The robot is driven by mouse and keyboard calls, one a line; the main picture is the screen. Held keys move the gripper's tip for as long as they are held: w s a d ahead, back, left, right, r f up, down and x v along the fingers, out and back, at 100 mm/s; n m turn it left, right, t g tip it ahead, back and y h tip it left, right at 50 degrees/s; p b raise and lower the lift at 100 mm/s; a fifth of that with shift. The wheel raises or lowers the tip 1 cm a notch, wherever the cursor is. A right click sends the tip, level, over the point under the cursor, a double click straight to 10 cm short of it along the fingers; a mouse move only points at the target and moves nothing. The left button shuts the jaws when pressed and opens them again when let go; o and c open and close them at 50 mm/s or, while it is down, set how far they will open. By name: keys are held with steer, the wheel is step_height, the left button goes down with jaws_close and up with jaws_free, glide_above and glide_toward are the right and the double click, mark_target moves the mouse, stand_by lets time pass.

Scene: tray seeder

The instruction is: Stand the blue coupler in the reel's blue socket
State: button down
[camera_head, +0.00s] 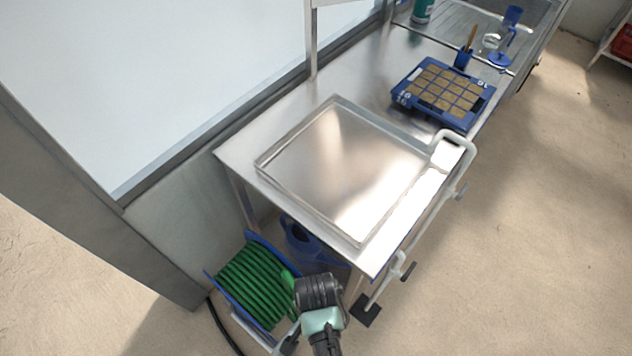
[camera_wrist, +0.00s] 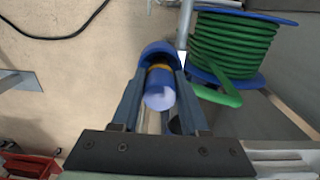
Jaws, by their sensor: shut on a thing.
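In the wrist view my gripper (camera_wrist: 158,76) is shut on the blue coupler (camera_wrist: 160,98), which has a yellow band and a pale round end facing the camera. A curved blue rim (camera_wrist: 157,48) shows just beyond the coupler. I cannot tell whether it is the socket or part of the coupler, nor whether the coupler is seated. The reel (camera_head: 258,285), with blue flanges and green hose, stands on the floor in the head view. It also shows at the upper right of the wrist view (camera_wrist: 232,47). The fingertips and coupler are hidden by my wrist in the head view.
A steel table (camera_head: 245,155) with a shallow metal tray (camera_head: 345,165) stands above and beside the reel. A blue container (camera_head: 302,243) stands under it. A dark hose (camera_head: 222,325) lies on the floor. A blue seed tray (camera_head: 410,98) sits farther along the table.

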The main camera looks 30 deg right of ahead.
steer(key=shift+f+b, duration=0.5)
steer(key=shift+f, duration=0.15)
stand_by(0.3)
steer(key=c, duration=0.7)
jaws_free()
step_height(320, 180, up, 11)
steer(key=p, duration=1.1)
steer(key=shift+p, duration=0.3)
